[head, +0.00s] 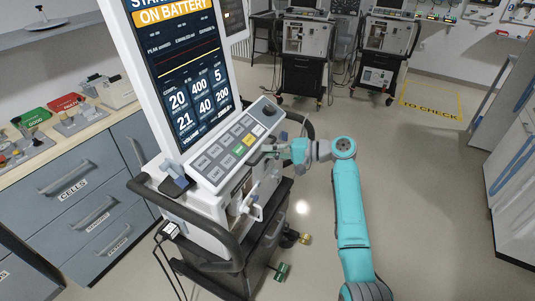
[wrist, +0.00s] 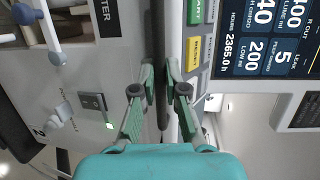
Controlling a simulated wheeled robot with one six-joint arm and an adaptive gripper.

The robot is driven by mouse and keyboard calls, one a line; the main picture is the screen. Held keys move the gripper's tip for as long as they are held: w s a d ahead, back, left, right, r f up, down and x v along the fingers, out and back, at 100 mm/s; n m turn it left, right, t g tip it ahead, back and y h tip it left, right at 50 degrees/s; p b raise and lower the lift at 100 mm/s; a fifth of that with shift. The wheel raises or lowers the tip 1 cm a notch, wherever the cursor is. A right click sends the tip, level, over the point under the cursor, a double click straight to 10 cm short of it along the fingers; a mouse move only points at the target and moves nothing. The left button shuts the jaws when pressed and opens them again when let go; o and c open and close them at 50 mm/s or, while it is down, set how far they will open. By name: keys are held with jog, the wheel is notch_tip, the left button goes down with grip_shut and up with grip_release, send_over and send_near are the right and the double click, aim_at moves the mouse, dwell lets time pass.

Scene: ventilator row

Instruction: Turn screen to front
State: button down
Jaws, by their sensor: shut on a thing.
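The ventilator's tall screen (head: 178,75) faces towards me at an angle, tilted in the head view, with a blue and orange "ON BATTERY" banner and white numbers. Its keypad panel (head: 232,146) juts out below. The screen also shows at the upper right of the wrist view (wrist: 265,45). My gripper (head: 273,149) reaches in from the right at the keypad panel's right side. In the wrist view my gripper (wrist: 160,88) has one finger on each side of the dark edge of the screen unit and is shut on it. The exact contact is partly hidden by the fingers.
The ventilator's dark rail (head: 200,228) curves around its body below the screen. A grey drawer counter (head: 85,185) stands close on the left. More ventilators (head: 303,58) stand at the back. Open floor (head: 430,190) lies to the right, with a yellow-marked "TO CHECK" zone (head: 430,101).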

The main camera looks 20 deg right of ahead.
jog(key=shift+w+d, duration=0.1)
jog(key=c, duration=1.5)
grip_release()
jog(key=v, duration=1.2)
